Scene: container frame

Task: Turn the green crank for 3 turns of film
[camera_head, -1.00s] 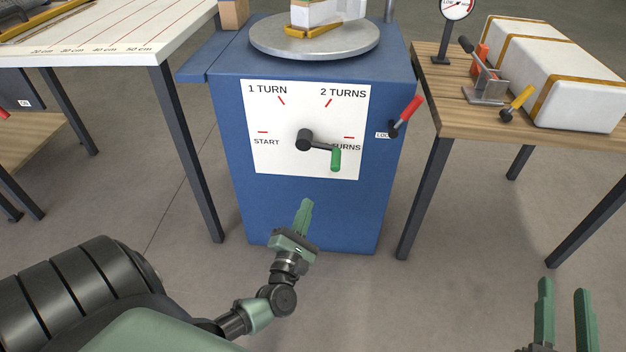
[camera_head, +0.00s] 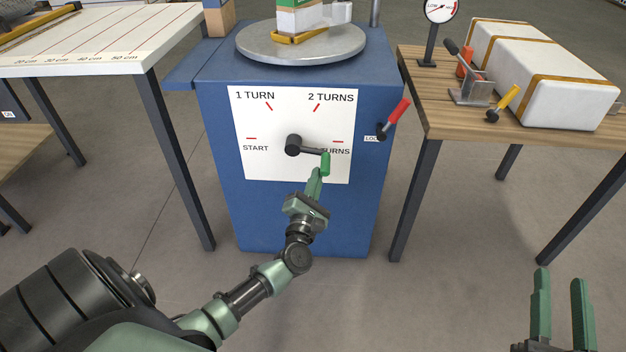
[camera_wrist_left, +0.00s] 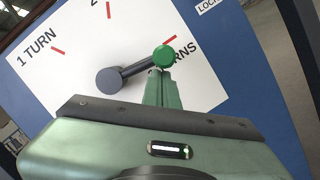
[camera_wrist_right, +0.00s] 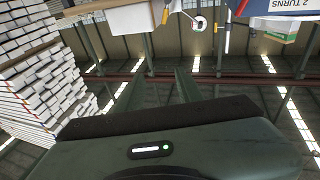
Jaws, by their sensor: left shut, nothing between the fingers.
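The green crank handle (camera_head: 325,163) sits at the end of a dark arm (camera_head: 308,150) on the white dial (camera_head: 262,165) of the blue machine (camera_head: 310,215). The crank arm points right and slightly down, by the "3 TURNS" label, which it partly covers. My left gripper (camera_head: 315,182) is shut and empty, its fingertips right at the lower side of the handle. In the left wrist view the handle's round end (camera_wrist_left: 164,57) is just beyond the fingertips; I cannot tell whether they touch. My right gripper (camera_head: 562,290) is open and empty at the lower right.
A red lever (camera_head: 396,116) is on the machine's right, by a "LOCK" label. A turntable (camera_head: 300,42) with a load tops the machine. A wooden table (camera_head: 435,115) with wrapped boxes stands right, a white table (camera_head: 110,50) left. The floor in front is clear.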

